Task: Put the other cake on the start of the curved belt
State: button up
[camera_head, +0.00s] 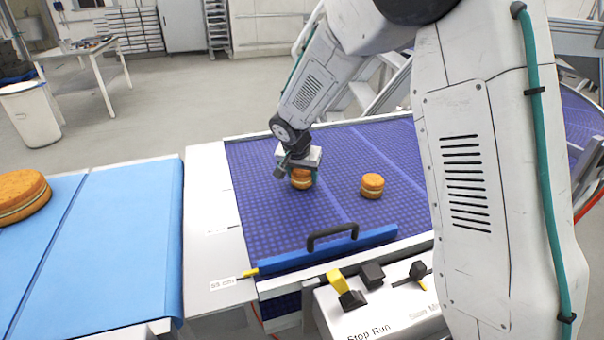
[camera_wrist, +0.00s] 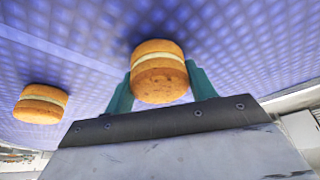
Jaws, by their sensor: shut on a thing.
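My gripper (camera_head: 301,172) is shut on a small round orange-brown cake (camera_head: 301,184) with a pale filling layer. The held cake (camera_wrist: 159,72) sits between the green fingers in the wrist view. It is at or just above the purple-blue belt (camera_head: 262,222); I cannot tell whether it touches. A second like cake (camera_head: 372,186) stands upright on the same belt, to the right of my gripper. It also shows at the left of the wrist view (camera_wrist: 40,103).
A blue bar with a black handle (camera_head: 332,236) lies across the belt's near edge. A control box (camera_head: 372,300) with levers stands in front. A light-blue belt (camera_head: 125,240) at left carries a larger filled cake (camera_head: 22,196). The purple belt around the two small cakes is clear.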

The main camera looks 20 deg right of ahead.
jog(key=shift+f, duration=0.2)
jog(key=o, duration=0.7)
jog(key=shift+r, duration=0.15)
jog(key=v, duration=1.2)
jog(key=s+d+r+n+g, duration=0.1)
jog(key=s+d+r, duration=0.25)
jog(key=s, duration=0.45)
jog(key=s+d+r+n, duration=0.1)
jog(key=s+d+r, duration=0.1)
jog(key=s+r, duration=0.35)
jog(key=shift+s+d+f+n+g+y, duration=0.2)
jog(key=shift+s+f+n+y, duration=0.5)
jog(key=shift+s, duration=3.1)
jog(key=shift+s+a+f+n+g+y, duration=0.2)
jog(key=shift+s+n, duration=0.85)
jog(key=shift+s, duration=2.8)
jog(key=shift+s+d+f+n+g+y, duration=0.1)
jog(key=shift+s+f+n+g+y, duration=0.6)
jog(key=shift+s, duration=3.1)
